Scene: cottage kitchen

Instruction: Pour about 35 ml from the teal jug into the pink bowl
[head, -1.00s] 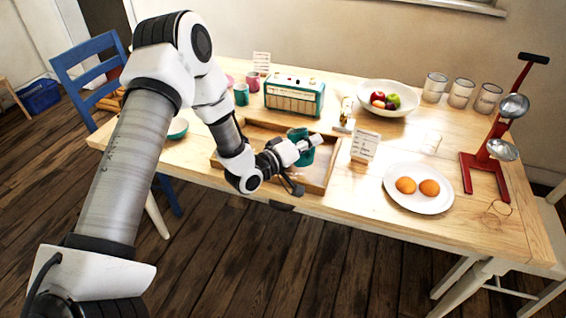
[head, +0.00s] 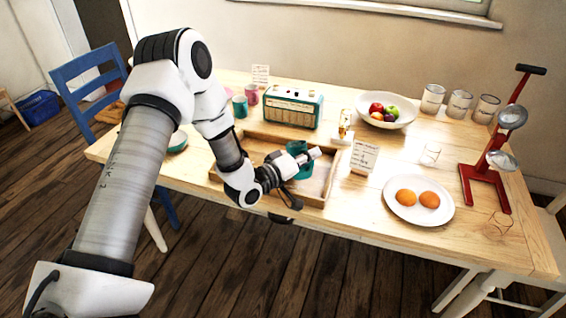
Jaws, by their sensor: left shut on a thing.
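The teal jug (head: 304,171) is at the right part of the wooden tray on the table. My left gripper (head: 298,161) is shut on it, and the fingers hide part of it. The jug looks about upright; I cannot tell whether its base touches the tray. A small piece of pink (head: 228,92), perhaps the pink bowl, shows behind my left arm at the back left; most of it is hidden. My right gripper is not in view.
The wooden tray (head: 322,205) lies under the jug. A teal mug (head: 240,107), a pink mug (head: 252,94) and a radio (head: 292,107) stand behind it. A card (head: 363,156), a plate with two eggs (head: 390,211), a fruit bowl (head: 372,115) and a red stand (head: 483,185) are right.

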